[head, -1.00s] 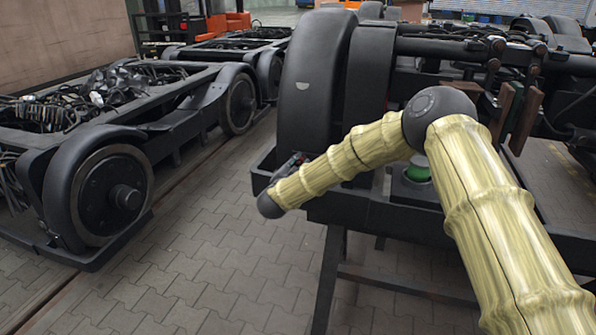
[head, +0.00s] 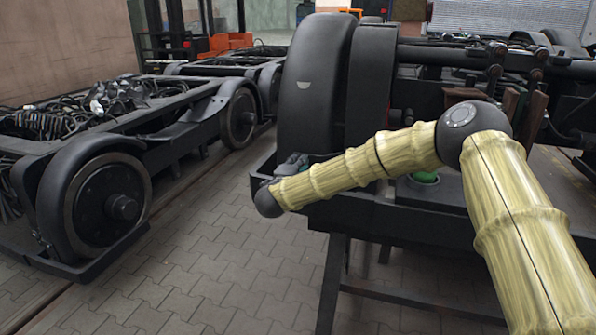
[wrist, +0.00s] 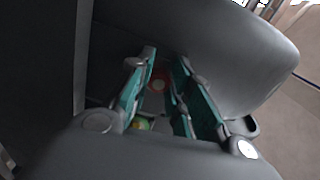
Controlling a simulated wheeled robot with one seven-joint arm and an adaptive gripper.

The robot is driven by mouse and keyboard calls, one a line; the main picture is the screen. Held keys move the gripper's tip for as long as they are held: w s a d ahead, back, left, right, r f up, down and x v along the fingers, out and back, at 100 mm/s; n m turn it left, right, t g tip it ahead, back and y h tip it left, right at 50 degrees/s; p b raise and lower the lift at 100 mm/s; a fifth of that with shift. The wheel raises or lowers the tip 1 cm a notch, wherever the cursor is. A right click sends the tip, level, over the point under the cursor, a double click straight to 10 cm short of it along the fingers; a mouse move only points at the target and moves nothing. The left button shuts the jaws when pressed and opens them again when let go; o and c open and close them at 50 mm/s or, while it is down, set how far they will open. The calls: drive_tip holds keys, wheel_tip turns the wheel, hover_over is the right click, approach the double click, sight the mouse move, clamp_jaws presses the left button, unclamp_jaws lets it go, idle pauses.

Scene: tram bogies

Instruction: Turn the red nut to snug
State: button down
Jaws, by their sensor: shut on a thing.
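In the wrist view the red nut (wrist: 158,84) shows as a dim reddish shape between the teal-sided fingers of my gripper (wrist: 163,75). The fingers are on either side of it and shut on it. Shadow blurs its outline and the exact contact. In the head view my gripper (head: 291,165) is at the near left end of the dark bogie frame, beside the large black wheel cover. My own wrist hides the nut there.
The bogie frame (head: 400,215) stands on dark legs. A black wheel cover (head: 312,85) rises close to my gripper. Another bogie (head: 105,200) stands at left, with clear paving (head: 225,260) between.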

drive_tip(key=shift+f+m+b, duration=0.1)
drive_tip(key=shift+m+b, duration=0.2)
drive_tip(key=shift+m, duration=0.3)
drive_tip(key=c, duration=1.3)
unclamp_jaws()
drive_tip(key=shift+s, duration=0.15)
drive_tip(key=v, duration=1.1)
drive_tip(key=shift+s, duration=0.35)
drive_tip(key=shift+a, duration=0.15)
